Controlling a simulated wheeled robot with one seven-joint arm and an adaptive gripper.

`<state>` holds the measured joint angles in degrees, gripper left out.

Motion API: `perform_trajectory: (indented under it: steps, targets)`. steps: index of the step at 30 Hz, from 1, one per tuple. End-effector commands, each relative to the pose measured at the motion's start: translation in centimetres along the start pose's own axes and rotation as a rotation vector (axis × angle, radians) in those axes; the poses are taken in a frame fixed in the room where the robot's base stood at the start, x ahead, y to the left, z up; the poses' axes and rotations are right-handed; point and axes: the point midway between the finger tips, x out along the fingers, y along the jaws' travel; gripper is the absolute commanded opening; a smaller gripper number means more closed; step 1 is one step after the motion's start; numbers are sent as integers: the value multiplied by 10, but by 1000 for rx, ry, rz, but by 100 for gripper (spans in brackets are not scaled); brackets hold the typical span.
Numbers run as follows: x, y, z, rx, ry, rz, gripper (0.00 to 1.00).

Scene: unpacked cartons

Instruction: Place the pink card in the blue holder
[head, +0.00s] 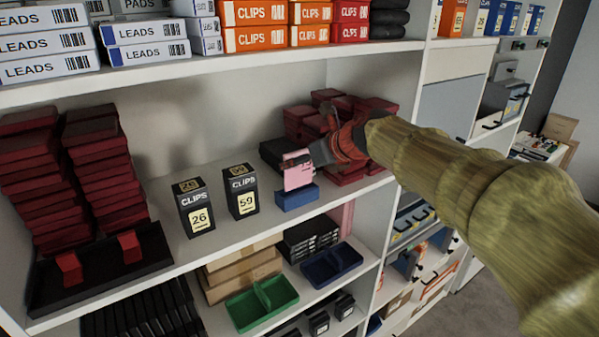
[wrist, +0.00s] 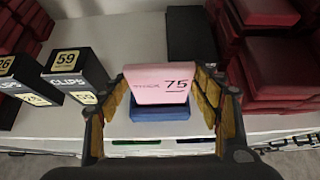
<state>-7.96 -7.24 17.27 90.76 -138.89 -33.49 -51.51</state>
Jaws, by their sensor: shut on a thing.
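The pink card (head: 298,173) stands roughly upright, its lower edge at the top of the blue holder (head: 297,197) on the middle shelf. I cannot tell whether that edge is inside the holder's slot or just above it. My gripper (head: 308,158) is shut on the card from above, with one finger at each side edge in the wrist view (wrist: 166,88). My gripper hides part of the card's top in the head view.
Two black clips boxes, marked 26 (head: 195,208) and 59 (head: 241,192), stand left of the holder. A black box (head: 275,153) lies behind it. Stacked dark red boxes (head: 372,106) stand close on the right. The shelf's front edge is near the holder.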

Motion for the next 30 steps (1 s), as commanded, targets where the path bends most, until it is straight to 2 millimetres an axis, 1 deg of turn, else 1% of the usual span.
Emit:
perform_trajectory:
  steps: [4, 6, 9, 21, 22, 30]
  targets:
    - [13, 5, -7, 1, 3, 1, 41]
    - [18, 4, -17, 2, 3, 1, 41]
    - [24, 4, -26, 1, 1, -1, 41]
    - [28, 4, -32, 0, 1, 0, 41]
    - [28, 4, -31, 0, 0, 0, 65]
    - [28, 4, -31, 0, 0, 0, 81]
